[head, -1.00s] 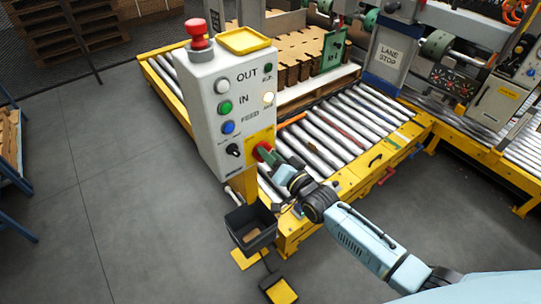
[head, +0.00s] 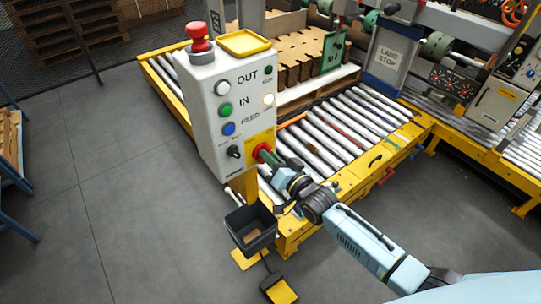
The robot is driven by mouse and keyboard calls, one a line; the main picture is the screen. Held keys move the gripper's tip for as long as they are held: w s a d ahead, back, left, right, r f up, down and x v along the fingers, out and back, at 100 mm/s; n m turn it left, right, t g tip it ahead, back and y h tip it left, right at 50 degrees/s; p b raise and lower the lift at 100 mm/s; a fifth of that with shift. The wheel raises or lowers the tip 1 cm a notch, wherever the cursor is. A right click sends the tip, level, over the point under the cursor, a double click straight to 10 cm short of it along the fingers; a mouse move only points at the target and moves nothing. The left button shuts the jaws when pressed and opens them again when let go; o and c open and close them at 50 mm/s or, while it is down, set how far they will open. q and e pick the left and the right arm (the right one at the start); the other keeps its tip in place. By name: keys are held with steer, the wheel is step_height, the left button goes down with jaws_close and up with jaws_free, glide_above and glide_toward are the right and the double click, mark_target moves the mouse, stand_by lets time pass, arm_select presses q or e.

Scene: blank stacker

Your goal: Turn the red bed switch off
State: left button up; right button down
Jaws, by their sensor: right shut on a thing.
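The red bed switch (head: 262,149) sits on a yellow plate (head: 252,139) low on the right side of the white control box (head: 205,133). My right gripper (head: 269,155) is at the switch, with its green fingers shut on it. The fingers hide much of the switch, and its exact angle cannot be made out. My left gripper is not in view.
The box also carries a black knob (head: 233,152), several coloured buttons and a red mushroom button (head: 199,38) on top. A black bin (head: 251,228) hangs below. The roller bed (head: 340,135) lies behind my right arm. Open floor is at left.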

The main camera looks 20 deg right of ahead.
steer(key=shift+s+a+n+p, duration=0.1)
steer(key=shift+a+n+p, duration=0.1)
steer(key=shift+n, duration=2.45)
steer(key=shift+s+a+n+p, duration=0.1)
steer(key=shift+n+p, duration=0.15)
steer(key=shift+n, duration=2.35)
steer(key=shift+a+n+p, duration=0.1)
steer(key=shift+n+p, duration=0.1)
steer(key=shift+n, duration=2.45)
steer(key=c, duration=1.4)
jaws_free()
steer(key=v, duration=1.3)
